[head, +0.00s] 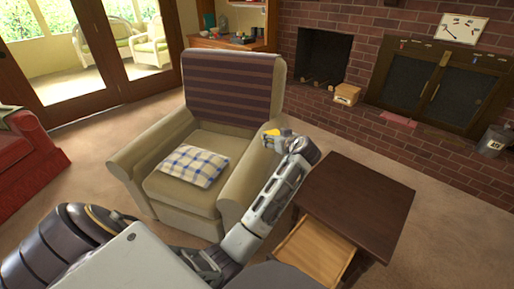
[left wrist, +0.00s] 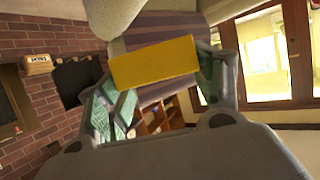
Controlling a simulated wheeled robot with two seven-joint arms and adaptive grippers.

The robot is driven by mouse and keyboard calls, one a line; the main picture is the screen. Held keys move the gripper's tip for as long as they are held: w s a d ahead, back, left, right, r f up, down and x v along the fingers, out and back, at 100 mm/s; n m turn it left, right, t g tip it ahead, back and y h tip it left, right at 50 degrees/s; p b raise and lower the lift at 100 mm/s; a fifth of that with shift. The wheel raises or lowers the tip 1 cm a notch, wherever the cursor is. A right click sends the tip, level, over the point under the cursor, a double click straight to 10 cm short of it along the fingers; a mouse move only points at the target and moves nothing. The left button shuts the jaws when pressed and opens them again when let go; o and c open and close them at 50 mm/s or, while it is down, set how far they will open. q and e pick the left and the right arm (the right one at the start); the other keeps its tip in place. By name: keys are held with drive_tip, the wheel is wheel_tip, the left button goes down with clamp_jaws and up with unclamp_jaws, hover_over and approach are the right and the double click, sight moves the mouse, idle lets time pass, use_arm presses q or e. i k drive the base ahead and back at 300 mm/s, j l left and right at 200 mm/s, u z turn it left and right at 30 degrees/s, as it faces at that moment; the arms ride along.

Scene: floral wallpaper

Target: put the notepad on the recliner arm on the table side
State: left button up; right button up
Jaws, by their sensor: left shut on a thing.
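The yellow notepad (left wrist: 153,62) is held between the two fingers of my left gripper (left wrist: 160,85) in the left wrist view. In the head view a small yellow part of it (head: 271,132) shows at the tip of my left gripper (head: 279,138). The gripper is over the recliner's right arm (head: 245,178), the one beside the dark wooden table (head: 355,195). I cannot tell whether the notepad touches that arm. The tan recliner (head: 178,200) has a striped cover on its back and a plaid cushion (head: 195,166) on its seat. My right gripper is not in view.
The table's light wooden drawer (head: 315,252) stands open at its front. The tabletop is bare. A red sofa (head: 25,155) is at the left. A brick fireplace (head: 325,55) with a small box (head: 346,94) stands behind. Carpet is clear between the table and hearth.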

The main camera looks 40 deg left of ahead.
sight(248, 165)
drive_tip(key=k+j+z, duration=0.2)
drive_tip(key=j, duration=0.2)
drive_tip(key=k+j+z, duration=0.15)
drive_tip(key=j, duration=0.3)
drive_tip(key=k+j+z, duration=0.2)
drive_tip(key=j, duration=0.15)
drive_tip(key=k+j+z, duration=0.15)
drive_tip(key=j, duration=0.25)
